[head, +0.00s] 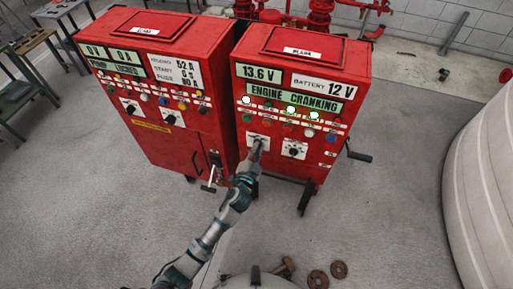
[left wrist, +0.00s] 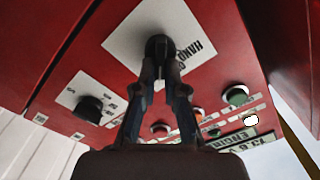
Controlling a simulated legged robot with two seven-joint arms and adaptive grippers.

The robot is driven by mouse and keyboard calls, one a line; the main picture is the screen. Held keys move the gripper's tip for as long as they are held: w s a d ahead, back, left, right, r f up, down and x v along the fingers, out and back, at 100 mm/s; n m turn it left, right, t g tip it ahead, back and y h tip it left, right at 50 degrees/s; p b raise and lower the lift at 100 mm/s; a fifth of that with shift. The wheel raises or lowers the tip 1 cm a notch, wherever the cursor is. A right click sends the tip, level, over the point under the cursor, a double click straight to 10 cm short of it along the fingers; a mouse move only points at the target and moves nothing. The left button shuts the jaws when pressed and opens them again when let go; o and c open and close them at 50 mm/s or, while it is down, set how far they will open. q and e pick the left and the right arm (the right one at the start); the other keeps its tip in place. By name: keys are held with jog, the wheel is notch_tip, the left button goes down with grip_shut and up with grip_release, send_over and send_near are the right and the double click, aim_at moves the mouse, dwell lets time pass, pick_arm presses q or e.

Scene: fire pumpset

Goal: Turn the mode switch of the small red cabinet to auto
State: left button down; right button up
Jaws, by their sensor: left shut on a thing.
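The small red cabinet (head: 262,185) stands at the right of the pair in the head view, with displays reading "13.6 V" and "ENGINE CRANKING". Its lower front has two white plates with black rotary switches. My left gripper (head: 258,148) is at the left plate. In the left wrist view, my left gripper (left wrist: 163,82) is shut on a black knob (left wrist: 160,45) on a white plate (left wrist: 125,38) marked "HAND"; the rest of the lettering is covered or unclear. The knob's pointer direction is hidden. My right gripper is not in view.
The other red cabinet (head: 165,140) stands close at the left. The second rotary switch (head: 293,152) sits just right of the gripper. A black crank handle (head: 357,153) sticks out at the cabinet's right side. A large white tank (head: 485,150) is at the far right.

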pick_arm(q)
jog(key=shift+d+f+m, duration=0.1)
jog(key=shift+f+m, duration=0.05)
jog(key=shift+m, duration=0.15)
jog(key=c, duration=1.2)
grip_release()
jog(key=shift+s, duration=0.1)
jog(key=shift+c, duration=0.2)
jog(key=shift+s, duration=0.1)
jog(key=v, duration=1.1)
jog(key=shift+s, duration=0.3)
